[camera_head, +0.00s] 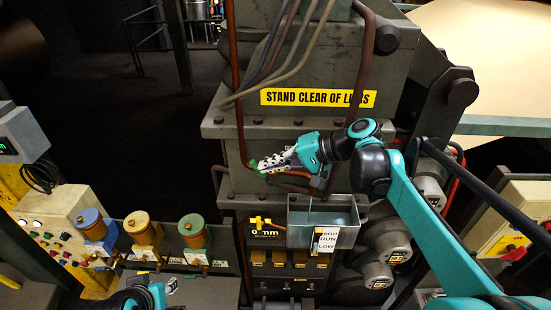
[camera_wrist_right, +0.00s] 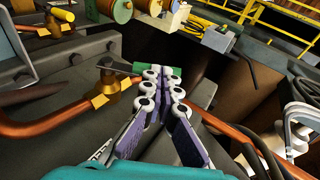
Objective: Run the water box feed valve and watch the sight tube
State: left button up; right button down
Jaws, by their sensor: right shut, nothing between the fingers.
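The water box (camera_head: 347,218) is an open grey trough on the machine front, with a HIGH/RUN/LOW label (camera_head: 328,243) on its face; the sight tube's level is too small to read. A brass valve (camera_wrist_right: 108,95) with a green handle (camera_wrist_right: 145,68) sits on a copper pipe above and left of the box. My right gripper (camera_head: 260,166) is shut and empty, its fingertips (camera_wrist_right: 163,72) right at the green handle; I cannot tell whether they touch. A yellow-handled valve (camera_head: 262,222) sits left of the box. My left gripper (camera_head: 168,287) is low at left, its fingers unclear.
Blue, yellow and green-topped pots (camera_head: 143,231) stand in a row at left beside a button panel (camera_head: 58,222). Hanging hoses and the large grey machine frame (camera_head: 300,130) close in around my right arm. A yellow-sided cabinet (camera_head: 515,225) stands at right.

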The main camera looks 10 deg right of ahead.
jog(key=shift+w+a+f+g+h, duration=0.1)
jog(key=shift+w+a+g+h, duration=0.05)
jog(key=shift+a+h, duration=0.25)
jog(key=shift+w+a+f+g+h, duration=0.15)
jog(key=shift+a+h, duration=0.15)
jog(key=shift+a, duration=0.25)
